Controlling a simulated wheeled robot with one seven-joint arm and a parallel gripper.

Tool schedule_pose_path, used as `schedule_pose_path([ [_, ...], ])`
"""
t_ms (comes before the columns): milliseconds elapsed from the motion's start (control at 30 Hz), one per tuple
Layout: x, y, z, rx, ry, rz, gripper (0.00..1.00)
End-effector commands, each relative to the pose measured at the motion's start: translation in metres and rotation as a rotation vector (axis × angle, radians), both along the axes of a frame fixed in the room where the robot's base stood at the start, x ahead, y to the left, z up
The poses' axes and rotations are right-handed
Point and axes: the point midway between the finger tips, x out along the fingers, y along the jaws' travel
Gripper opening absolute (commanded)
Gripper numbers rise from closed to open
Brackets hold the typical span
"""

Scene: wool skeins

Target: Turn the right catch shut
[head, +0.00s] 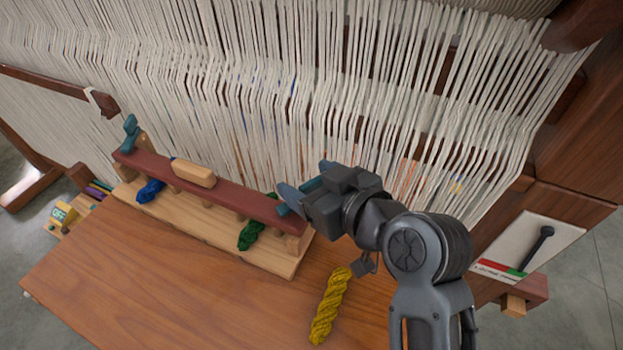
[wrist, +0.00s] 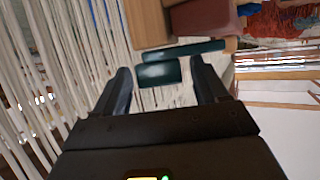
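The right catch (head: 284,210) is a teal piece at the right end of the dark red bar (head: 225,187), partly hidden by my gripper (head: 306,181). In the wrist view the catch (wrist: 160,73) lies between my two fingers (wrist: 162,78), with a small gap on each side. My gripper is open around it and not closed on it. The left catch (head: 131,131), also teal, stands up at the bar's left end. The bar has a pale wooden handle (head: 194,173) and lies along a wooden rack (head: 205,225).
Blue (head: 150,190) and green (head: 250,235) skeins hang under the bar. A yellow skein (head: 330,305) lies on the wooden table (head: 150,290). White warp threads (head: 300,80) rise close behind. A lever panel (head: 527,245) is at the right. The table's front left is clear.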

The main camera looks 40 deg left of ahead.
Motion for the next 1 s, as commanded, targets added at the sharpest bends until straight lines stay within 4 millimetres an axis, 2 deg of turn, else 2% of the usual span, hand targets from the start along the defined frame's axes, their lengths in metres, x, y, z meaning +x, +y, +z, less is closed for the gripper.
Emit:
schedule_pose_path([
  [267,-0.001,-0.004,0.002,0.002,-0.001,-0.001,0.72],
  [700,-0.016,-0.060,0.025,0.002,0.000,-0.002,0.72],
  [1000,-0.020,-0.070,0.030,0.001,0.001,0.000,0.72],
])
